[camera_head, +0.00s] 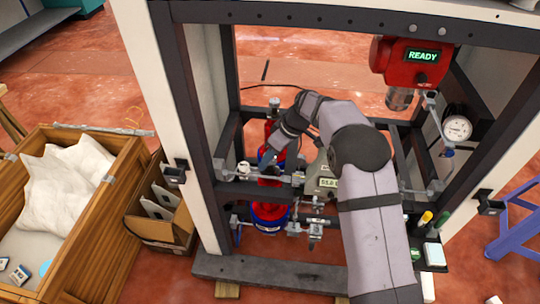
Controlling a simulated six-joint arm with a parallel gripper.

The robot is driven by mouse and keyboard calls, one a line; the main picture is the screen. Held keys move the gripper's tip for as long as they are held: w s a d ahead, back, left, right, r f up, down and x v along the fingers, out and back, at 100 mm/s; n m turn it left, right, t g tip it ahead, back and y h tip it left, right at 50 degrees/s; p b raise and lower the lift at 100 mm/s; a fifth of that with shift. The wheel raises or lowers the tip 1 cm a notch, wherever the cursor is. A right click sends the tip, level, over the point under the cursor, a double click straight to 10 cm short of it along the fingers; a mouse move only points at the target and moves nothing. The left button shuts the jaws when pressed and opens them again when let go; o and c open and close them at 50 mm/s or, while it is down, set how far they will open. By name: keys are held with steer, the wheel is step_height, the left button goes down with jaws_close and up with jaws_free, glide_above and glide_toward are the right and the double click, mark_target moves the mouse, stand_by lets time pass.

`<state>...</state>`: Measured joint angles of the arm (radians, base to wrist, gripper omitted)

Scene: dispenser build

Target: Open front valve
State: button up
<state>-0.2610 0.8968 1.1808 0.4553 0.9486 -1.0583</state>
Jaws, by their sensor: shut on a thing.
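My gripper (268,160) reaches down from my arm to the front of a red cylinder (270,190) with blue bands. Its jaws are shut at the level of the front pipe line, on what appears to be the front valve's handle. The fingertips and the handle are small and partly hidden by the gripper, so the handle's angle cannot be told. Metal pipe fittings (293,229) show lower, right of the cylinder.
A dark frame with white posts (170,110) surrounds the work area. A red unit reading READY (408,62) hangs at upper right above a round gauge (457,128). A wooden crate (105,205) with white sacks and a cardboard box (150,235) stand left. A blue stand (515,225) is right.

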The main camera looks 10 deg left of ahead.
steer(key=shift+n+g, duration=0.4)
steer(key=shift+n, duration=0.5)
steer(key=shift+n+g+p, duration=0.4)
steer(key=shift+n+p, duration=0.3)
steer(key=shift+n, duration=0.1)
steer(key=shift+n+g+p, duration=0.3)
steer(key=shift+n+p, duration=0.15)
steer(key=shift+n, duration=0.55)
steer(key=o, duration=1)
steer(key=shift+o, duration=0.2)
